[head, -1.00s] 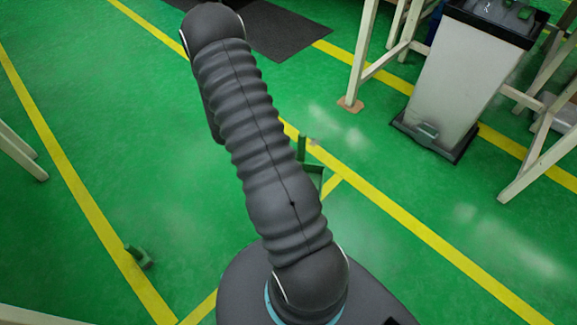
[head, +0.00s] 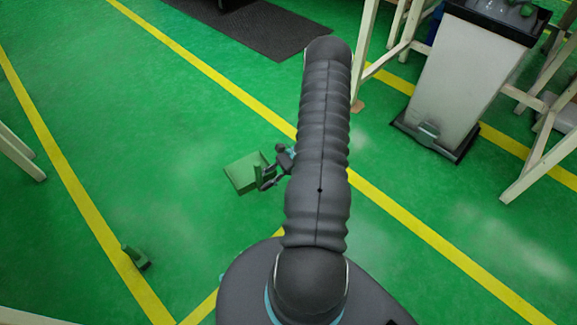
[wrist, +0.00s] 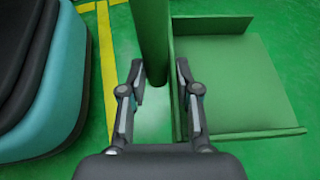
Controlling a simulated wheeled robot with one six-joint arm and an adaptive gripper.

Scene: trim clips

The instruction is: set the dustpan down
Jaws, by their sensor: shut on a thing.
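The green dustpan (head: 241,174) has a flat square pan and an upright handle. In the head view it is left of my arm, over the open green floor. My gripper (head: 268,178) is at its handle, partly hidden by my arm. In the wrist view the dustpan (wrist: 235,85) has its pan to the right, and my gripper (wrist: 158,80) is shut on the round handle (wrist: 152,35) between its fingers. I cannot tell whether the pan touches the floor.
A small green object (head: 137,257) lies by the left yellow line. A pale pedal bin (head: 464,80) with green pieces on top stands at the right, near pale table legs. A dark mat (head: 250,27) lies at the back. Floor around the dustpan is clear.

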